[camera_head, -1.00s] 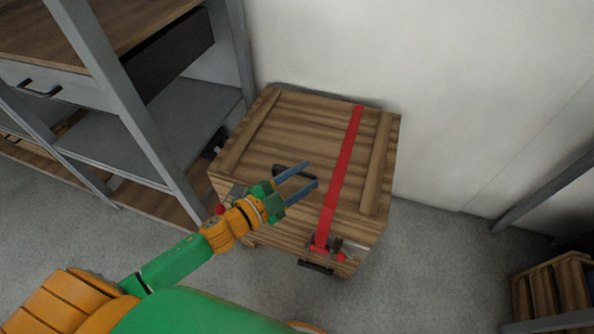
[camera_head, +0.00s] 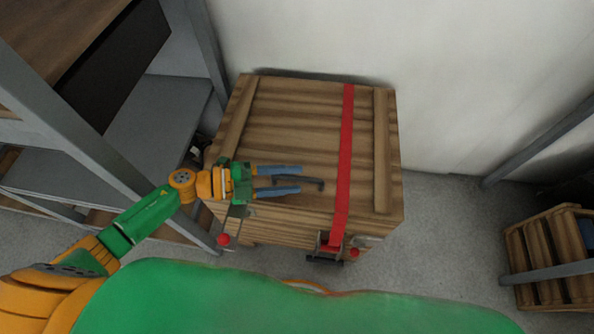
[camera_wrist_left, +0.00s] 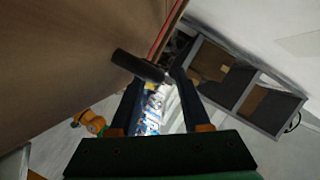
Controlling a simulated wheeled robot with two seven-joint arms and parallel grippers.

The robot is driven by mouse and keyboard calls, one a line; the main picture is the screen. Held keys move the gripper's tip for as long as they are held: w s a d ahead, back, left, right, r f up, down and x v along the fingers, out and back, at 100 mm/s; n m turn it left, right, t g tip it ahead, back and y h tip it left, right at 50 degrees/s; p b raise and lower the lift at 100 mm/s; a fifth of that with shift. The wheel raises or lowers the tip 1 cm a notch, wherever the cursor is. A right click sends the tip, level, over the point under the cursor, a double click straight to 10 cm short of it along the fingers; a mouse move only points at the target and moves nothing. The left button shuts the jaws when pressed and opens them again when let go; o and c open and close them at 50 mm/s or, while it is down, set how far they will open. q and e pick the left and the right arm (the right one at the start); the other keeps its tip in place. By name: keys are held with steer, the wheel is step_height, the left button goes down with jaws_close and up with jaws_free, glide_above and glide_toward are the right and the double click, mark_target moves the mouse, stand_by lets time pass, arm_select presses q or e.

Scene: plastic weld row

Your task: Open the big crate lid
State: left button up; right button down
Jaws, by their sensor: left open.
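The big wooden crate (camera_head: 290,235) stands on the floor with its slatted lid (camera_head: 300,118) down. My left gripper (camera_head: 300,179) is open and points right over the lid. My right gripper is out of view.
Red-knobbed latches show at the crate's front left (camera_head: 224,240) and front right (camera_head: 354,253), beside a strap buckle (camera_head: 328,242). A grey-framed shelf (camera_head: 165,112) stands close on the left. A smaller slatted crate (camera_head: 540,250) is at right. The wall is close behind.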

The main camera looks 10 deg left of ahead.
arm_select(q)
steer(key=shift+x, duration=1.45)
jaws_close()
